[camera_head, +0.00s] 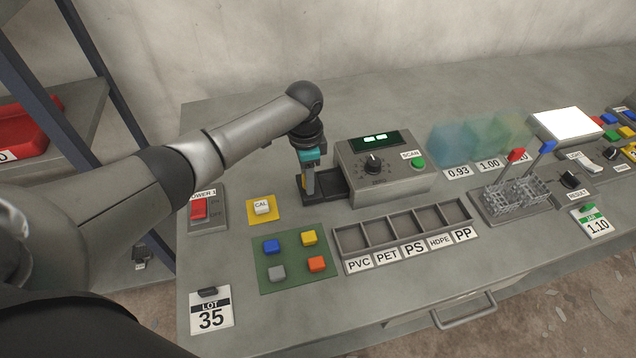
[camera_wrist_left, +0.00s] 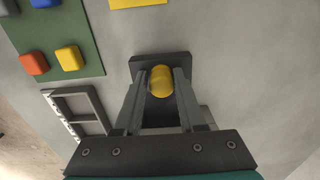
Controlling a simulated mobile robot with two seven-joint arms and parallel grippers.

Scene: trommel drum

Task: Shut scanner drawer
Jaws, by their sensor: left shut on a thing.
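The scanner (camera_head: 385,180) is a grey box with a dial, a green display and a green SCAN button. Its dark drawer (camera_head: 333,184) sticks out from the left side. My left gripper (camera_head: 308,192) points down at the drawer's outer end. The drawer's inside is partly hidden by the gripper. My right gripper is not in view.
A green mat (camera_head: 292,262) with several coloured blocks and a row of sorting bins (camera_head: 402,228) lie in front. A yellow CAL pad (camera_head: 262,216) and a red power switch (camera_head: 199,208) are left of the drawer. The table behind the scanner is clear.

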